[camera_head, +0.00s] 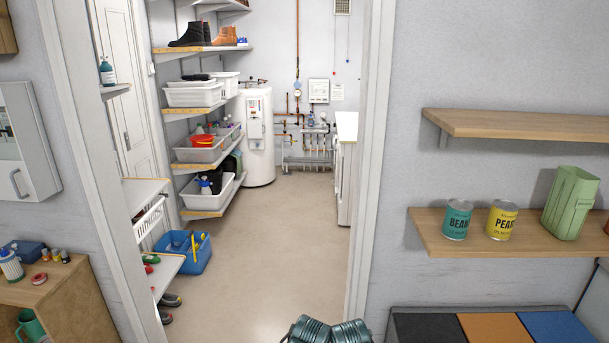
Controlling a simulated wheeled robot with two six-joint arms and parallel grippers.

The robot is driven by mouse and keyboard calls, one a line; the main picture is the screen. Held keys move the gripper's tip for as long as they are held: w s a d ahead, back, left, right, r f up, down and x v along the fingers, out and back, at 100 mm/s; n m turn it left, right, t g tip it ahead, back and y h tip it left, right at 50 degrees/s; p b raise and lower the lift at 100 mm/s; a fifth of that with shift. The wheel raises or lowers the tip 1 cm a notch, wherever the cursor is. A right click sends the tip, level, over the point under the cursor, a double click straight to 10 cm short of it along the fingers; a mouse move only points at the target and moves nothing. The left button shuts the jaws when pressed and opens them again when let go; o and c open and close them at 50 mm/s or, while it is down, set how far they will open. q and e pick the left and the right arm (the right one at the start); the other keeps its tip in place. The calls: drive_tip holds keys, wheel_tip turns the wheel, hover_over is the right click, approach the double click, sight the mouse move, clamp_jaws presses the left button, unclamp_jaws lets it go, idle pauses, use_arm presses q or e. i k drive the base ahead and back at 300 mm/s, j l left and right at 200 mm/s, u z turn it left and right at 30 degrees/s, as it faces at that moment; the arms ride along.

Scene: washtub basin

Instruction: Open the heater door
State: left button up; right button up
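A white upright cylindrical heater (258,150) stands on the floor at the far end of the back room, beyond the doorway. A light panel with dark markings (255,118) is on its front; it looks flush with the body, but it is too small to tell whether this is a door or whether it is shut. The heater's left edge is partly hidden by the shelves. Neither of my grippers shows in the head view.
The doorway's right frame (370,150) and left frame (85,150) border clear floor (270,240). A blue bin (190,262) stands left by the shelves. A white cabinet (343,180) stands right. Teal ribbed objects (330,331) show at the bottom edge.

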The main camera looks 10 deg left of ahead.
sight(254, 128)
drive_tip(key=i+j+u, duration=0.75)
drive_tip(key=i, duration=0.25)
drive_tip(key=i+z, duration=0.3)
drive_tip(key=i, duration=0.6)
drive_tip(key=i+z, duration=0.2)
drive_tip(key=i, duration=0.65)
drive_tip(key=i+z, duration=0.15)
drive_tip(key=i, duration=0.75)
drive_tip(key=i+l+u, duration=0.2)
drive_tip(key=i, duration=1.6)
drive_tip(key=i+j+u, duration=0.1)
drive_tip(key=i+u, duration=0.15)
drive_tip(key=i, duration=1.25)
drive_tip(key=i+l+u, duration=0.1)
drive_tip(key=i+l, duration=0.65)
